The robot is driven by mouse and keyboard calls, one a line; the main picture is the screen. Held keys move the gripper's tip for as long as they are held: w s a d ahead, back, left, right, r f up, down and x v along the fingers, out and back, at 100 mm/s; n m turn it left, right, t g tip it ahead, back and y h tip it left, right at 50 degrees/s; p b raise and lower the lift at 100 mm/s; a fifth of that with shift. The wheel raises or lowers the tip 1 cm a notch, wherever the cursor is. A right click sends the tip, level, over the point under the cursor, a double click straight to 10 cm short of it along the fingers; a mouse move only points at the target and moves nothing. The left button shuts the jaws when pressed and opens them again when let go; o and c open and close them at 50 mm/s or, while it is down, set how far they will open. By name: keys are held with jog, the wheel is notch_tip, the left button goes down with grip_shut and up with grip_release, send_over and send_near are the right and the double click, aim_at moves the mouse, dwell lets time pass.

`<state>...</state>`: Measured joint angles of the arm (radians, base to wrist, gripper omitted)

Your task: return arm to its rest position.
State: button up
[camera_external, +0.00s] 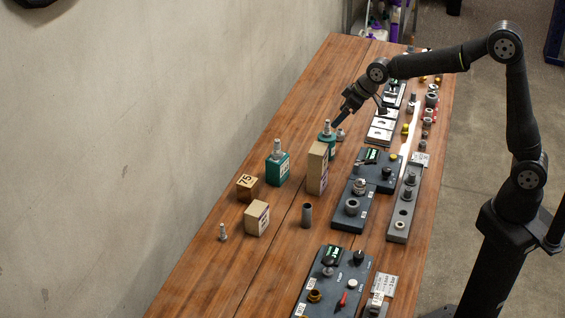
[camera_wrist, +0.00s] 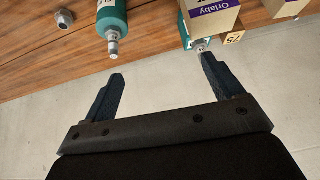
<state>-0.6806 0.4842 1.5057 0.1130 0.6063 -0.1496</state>
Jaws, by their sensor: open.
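My gripper (camera_external: 345,115) hangs over the far part of the wooden table, just above a teal bottle-like part (camera_external: 327,134) with a metal top. In the wrist view my gripper (camera_wrist: 160,80) is open, its two dark fingers apart with nothing between them. The teal part also shows in the wrist view (camera_wrist: 113,14), beyond the fingertips. My arm (camera_external: 430,62) reaches from its base at the right over the table.
A grey wall (camera_external: 130,120) runs along the left.

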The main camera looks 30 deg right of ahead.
jog(key=a, duration=0.8)
jog(key=shift+a, duration=0.3)
jog(key=s+a+f, duration=0.2)
jog(key=s+a, duration=0.3)
jog(key=a, duration=0.4)
jog(key=s+a+f+g, duration=0.1)
jog(key=s+a+f, duration=0.2)
jog(key=a, duration=0.7)
jog(key=s+a+f+y, duration=0.1)
jog(key=s+a+f, duration=0.1)
jog(key=s+a, duration=0.4)
jog(key=shift+s+a+f+n, duration=0.3)
jog(key=shift+a+n, duration=0.1)
jog(key=shift+a, duration=1.55)
jog(key=o, duration=0.3)
